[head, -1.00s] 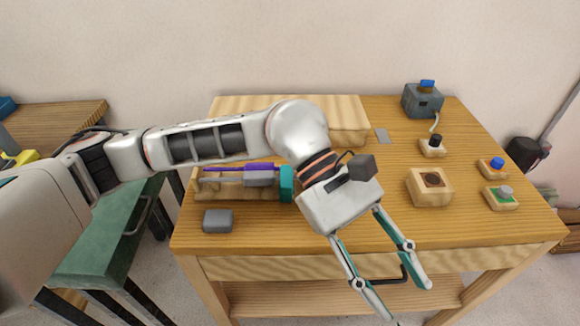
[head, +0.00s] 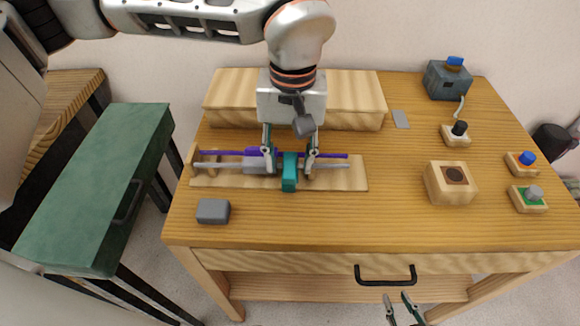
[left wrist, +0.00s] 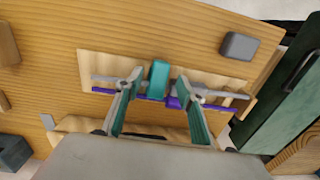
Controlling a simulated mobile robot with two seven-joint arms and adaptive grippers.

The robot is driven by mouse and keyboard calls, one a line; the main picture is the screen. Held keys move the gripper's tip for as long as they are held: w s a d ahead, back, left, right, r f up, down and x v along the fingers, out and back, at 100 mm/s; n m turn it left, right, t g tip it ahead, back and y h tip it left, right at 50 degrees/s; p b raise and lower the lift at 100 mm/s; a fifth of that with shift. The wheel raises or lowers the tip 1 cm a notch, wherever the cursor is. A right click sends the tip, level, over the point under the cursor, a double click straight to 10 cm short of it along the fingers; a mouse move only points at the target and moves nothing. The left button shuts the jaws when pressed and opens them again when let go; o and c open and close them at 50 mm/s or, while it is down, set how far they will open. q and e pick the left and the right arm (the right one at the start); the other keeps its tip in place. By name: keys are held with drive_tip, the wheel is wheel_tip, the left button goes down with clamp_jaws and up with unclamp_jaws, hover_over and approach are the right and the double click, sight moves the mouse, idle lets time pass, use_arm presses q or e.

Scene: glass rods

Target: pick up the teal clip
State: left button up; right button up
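The teal clip (head: 290,174) sits on the rods of a wooden rack (head: 352,180) on the table. My left gripper (head: 290,160) points down over the rack, with its open fingers on either side of the clip. In the left wrist view the teal clip (left wrist: 158,78) stands between the two fingertips, with a gap to each. My right gripper (head: 397,298) shows only its fingertips at the bottom edge; they are apart and hold nothing visible.
A grey rod (head: 332,166) and a purple rod (head: 222,153) lie along the rack, with a grey clip (head: 253,166) close to the left finger. A grey block (head: 213,211) lies in front. A wooden box (head: 450,183) stands to the right.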

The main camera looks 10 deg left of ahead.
sight(289, 168)
use_arm(q)
wheel_tip(289, 168, down, 4)
drive_tip(key=shift+s+f, duration=0.15)
clamp_jaws()
use_arm(e)
drive_tip(key=shift+w+r, duration=0.15)
drive_tip(key=shift+w, duration=0.2)
drive_tip(key=shift+s, duration=0.15)
use_arm(q)
drive_tip(key=shift+r, duration=0.4)
wheel_tip(289, 168, up, 19)
drive_tip(key=p, duration=0.2)
use_arm(e)
drive_tip(key=shift+s+a+r, duration=0.25)
drive_tip(key=shift+s+r, duration=0.05)
drive_tip(key=shift+r, duration=0.15)
